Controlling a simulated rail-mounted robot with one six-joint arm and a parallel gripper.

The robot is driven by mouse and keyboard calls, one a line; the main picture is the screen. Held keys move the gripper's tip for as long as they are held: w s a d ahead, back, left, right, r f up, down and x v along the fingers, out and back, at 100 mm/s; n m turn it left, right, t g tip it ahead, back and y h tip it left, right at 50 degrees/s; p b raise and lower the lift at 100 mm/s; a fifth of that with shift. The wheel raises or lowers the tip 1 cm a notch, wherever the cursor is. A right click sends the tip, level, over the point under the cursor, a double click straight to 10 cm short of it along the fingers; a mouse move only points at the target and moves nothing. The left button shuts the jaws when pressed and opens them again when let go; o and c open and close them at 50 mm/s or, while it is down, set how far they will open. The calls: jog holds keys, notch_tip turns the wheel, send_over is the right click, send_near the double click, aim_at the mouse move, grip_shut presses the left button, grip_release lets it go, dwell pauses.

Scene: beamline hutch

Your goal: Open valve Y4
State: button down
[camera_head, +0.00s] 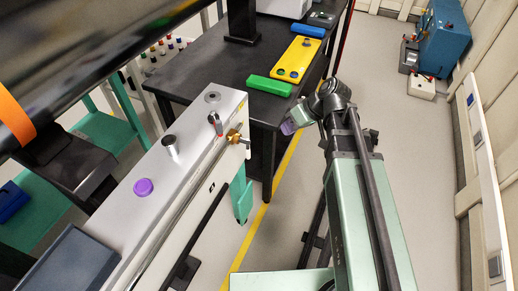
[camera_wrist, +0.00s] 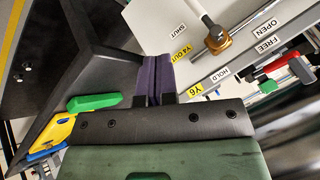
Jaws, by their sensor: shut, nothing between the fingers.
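In the wrist view a brass valve body (camera_wrist: 216,40) sits on a pale panel beside the yellow "Y4 OUT" label (camera_wrist: 182,52). A grey lever (camera_wrist: 203,17) runs from it toward the top edge, where its end is cut off. A "SHUT" label (camera_wrist: 181,33) is left of the lever, and "OPEN" (camera_wrist: 266,27) is to the right. The head view shows brass fittings (camera_head: 234,136) on the side of the white cabinet. My gripper (camera_wrist: 157,72) has purple fingers pressed together, empty, apart from the valve. In the head view my gripper (camera_head: 289,127) is right of the cabinet.
A yellow "Y6" label (camera_wrist: 196,90) and a red handle (camera_wrist: 278,65) are farther along the panel. The black table (camera_head: 205,75) holds a green block (camera_head: 269,86) and a yellow tray (camera_head: 298,60) near my gripper. Open floor (camera_head: 400,150) lies to the right.

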aim_at(248, 154)
jog(key=s+a+f+b, duration=0.1)
jog(key=a+f+b, duration=0.7)
jog(key=a, duration=0.1)
jog(key=shift+a, duration=0.25)
